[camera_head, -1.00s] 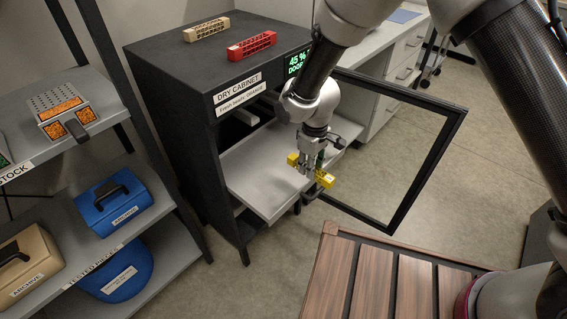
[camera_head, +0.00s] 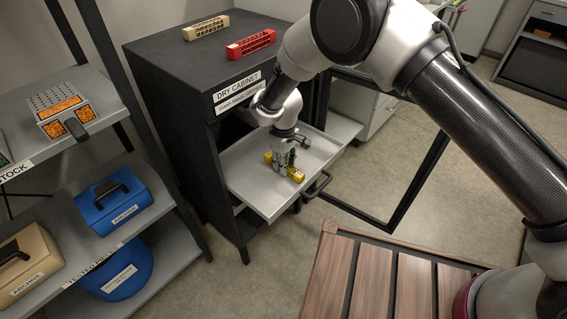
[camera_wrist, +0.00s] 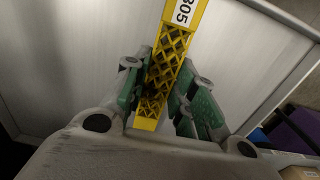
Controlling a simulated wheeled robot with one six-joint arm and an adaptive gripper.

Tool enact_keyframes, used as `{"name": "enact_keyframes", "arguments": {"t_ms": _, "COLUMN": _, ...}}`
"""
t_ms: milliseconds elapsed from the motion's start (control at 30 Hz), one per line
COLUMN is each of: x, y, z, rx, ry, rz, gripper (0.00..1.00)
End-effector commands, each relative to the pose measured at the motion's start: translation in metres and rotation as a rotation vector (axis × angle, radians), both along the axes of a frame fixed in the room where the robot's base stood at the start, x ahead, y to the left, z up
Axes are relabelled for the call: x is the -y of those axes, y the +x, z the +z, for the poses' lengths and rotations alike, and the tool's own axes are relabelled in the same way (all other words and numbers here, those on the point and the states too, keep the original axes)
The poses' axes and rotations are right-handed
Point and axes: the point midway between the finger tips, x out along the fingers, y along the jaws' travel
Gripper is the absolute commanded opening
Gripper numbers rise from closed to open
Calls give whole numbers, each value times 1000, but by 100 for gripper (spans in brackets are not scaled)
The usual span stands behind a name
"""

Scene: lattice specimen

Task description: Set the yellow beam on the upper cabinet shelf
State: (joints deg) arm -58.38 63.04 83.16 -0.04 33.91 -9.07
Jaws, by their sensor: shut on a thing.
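The yellow beam (camera_head: 294,174) is a lattice piece with a white label end reading "305" in the wrist view (camera_wrist: 170,62). My gripper (camera_head: 283,168) is shut on it, with a green-padded finger on each side of the beam. The beam is over the pulled-out grey shelf (camera_head: 250,189) of the dry cabinet (camera_head: 165,90), near the shelf's right front part. I cannot tell whether the beam touches the shelf. The shelf surface around it looks bare. My arm hides part of the cabinet opening.
A red beam (camera_head: 251,45) and a tan beam (camera_head: 206,27) lie on the cabinet top. The open cabinet door (camera_head: 419,183) stands to the right. A rack with blue cases (camera_head: 112,201) is at left. A slatted wooden table (camera_head: 370,285) is in front.

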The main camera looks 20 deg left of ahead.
Motion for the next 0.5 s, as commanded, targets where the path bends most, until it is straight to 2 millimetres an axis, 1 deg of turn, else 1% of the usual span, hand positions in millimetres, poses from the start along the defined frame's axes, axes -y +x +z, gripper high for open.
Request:
{"name": "enact_keyframes", "arguments": {"t_ms": 33, "x": -3, "y": 1, "z": -2, "rx": 2, "ry": 2, "rz": 0, "gripper": 2}}
{"name": "enact_keyframes", "arguments": {"t_ms": 333, "x": -2, "y": 1, "z": -4, "rx": 1, "ry": 2, "rz": 0, "gripper": 2}}
{"name": "enact_keyframes", "arguments": {"t_ms": 367, "x": -3, "y": 1, "z": -4, "rx": 1, "ry": 2, "rz": 0, "gripper": 28}}
{"name": "enact_keyframes", "arguments": {"t_ms": 400, "x": -3, "y": 1, "z": -4, "rx": 2, "ry": 2, "rz": 0, "gripper": 35}}
{"name": "enact_keyframes", "arguments": {"t_ms": 467, "x": -3, "y": 1, "z": -4, "rx": 2, "ry": 1, "rz": 0, "gripper": 46}}
{"name": "enact_keyframes", "arguments": {"t_ms": 500, "x": -3, "y": 1, "z": -4, "rx": 1, "ry": 2, "rz": 0, "gripper": 48}}
